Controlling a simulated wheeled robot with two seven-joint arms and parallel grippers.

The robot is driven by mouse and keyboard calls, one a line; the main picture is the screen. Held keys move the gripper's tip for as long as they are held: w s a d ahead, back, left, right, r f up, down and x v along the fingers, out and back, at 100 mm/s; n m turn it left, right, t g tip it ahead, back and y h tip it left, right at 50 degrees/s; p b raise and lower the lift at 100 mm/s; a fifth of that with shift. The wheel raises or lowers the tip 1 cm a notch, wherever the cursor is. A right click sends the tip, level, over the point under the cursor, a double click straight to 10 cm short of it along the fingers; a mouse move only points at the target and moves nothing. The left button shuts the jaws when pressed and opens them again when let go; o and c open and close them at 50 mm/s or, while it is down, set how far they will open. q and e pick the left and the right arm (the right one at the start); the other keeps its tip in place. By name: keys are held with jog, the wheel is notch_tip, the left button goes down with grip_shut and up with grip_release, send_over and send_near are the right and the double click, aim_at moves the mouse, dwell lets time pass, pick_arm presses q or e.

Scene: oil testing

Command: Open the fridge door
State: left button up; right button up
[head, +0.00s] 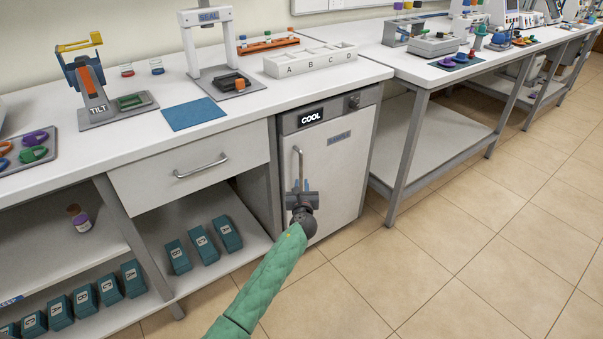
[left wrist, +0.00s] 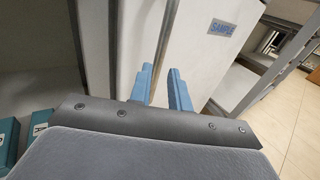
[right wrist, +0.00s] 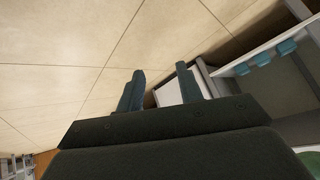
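A thin upright metal handle (head: 298,158) is on the door's left side. My left gripper (head: 302,186) is at the handle's lower part. In the left wrist view its blue fingers (left wrist: 160,80) are partly apart before the white door (left wrist: 205,50); I cannot make out firm contact with the handle. My right gripper (right wrist: 160,75) is open and empty, seen only in the right wrist view over the floor.
A drawer (head: 190,170) and open shelves with several teal boxes (head: 202,246) are left of the fridge. A second bench (head: 440,120) with a low shelf stands to the right. The tiled floor (head: 440,260) before the fridge is clear.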

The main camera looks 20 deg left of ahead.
aim_at(301, 173)
pick_arm(q)
jog(key=shift+b+x, duration=0.35)
jog(key=shift+x, duration=3.5)
grip_shut()
